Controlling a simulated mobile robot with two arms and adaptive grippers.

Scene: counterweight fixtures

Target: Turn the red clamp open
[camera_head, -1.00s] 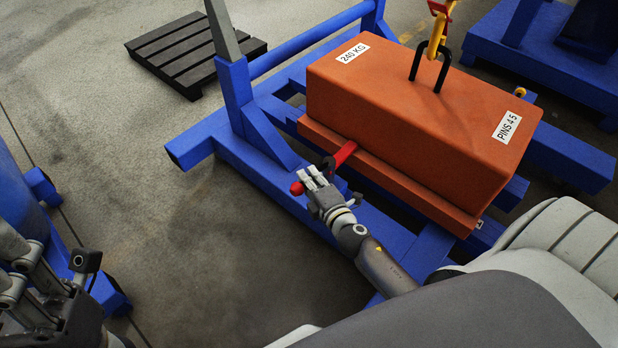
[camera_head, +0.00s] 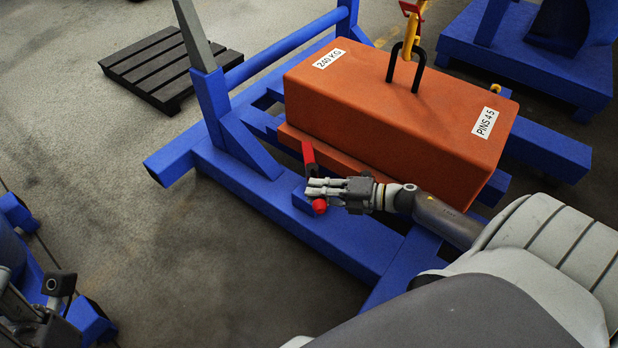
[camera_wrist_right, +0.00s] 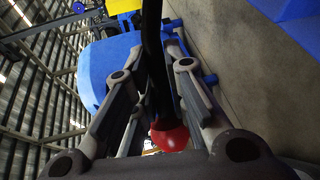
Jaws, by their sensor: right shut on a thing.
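The red clamp (camera_head: 308,156) sits at the near left corner of the orange weight block (camera_head: 400,100). Its red bar and red ball end (camera_head: 320,206) show on either side of my right gripper (camera_head: 318,187). That gripper is shut on the clamp's handle from the right, and its fingers hide the middle of it. In the right wrist view a dark bar runs between the fingers, with the red ball (camera_wrist_right: 170,137) near the palm. Part of my left arm and gripper (camera_head: 35,315) shows at the lower left edge, cut off, with its jaws unclear.
The block rests on a blue frame (camera_head: 300,232) and has a black lifting loop (camera_head: 420,70) under a yellow hook (camera_head: 409,40). A black pallet (camera_head: 160,72) lies at the back left. The floor left of the frame is clear.

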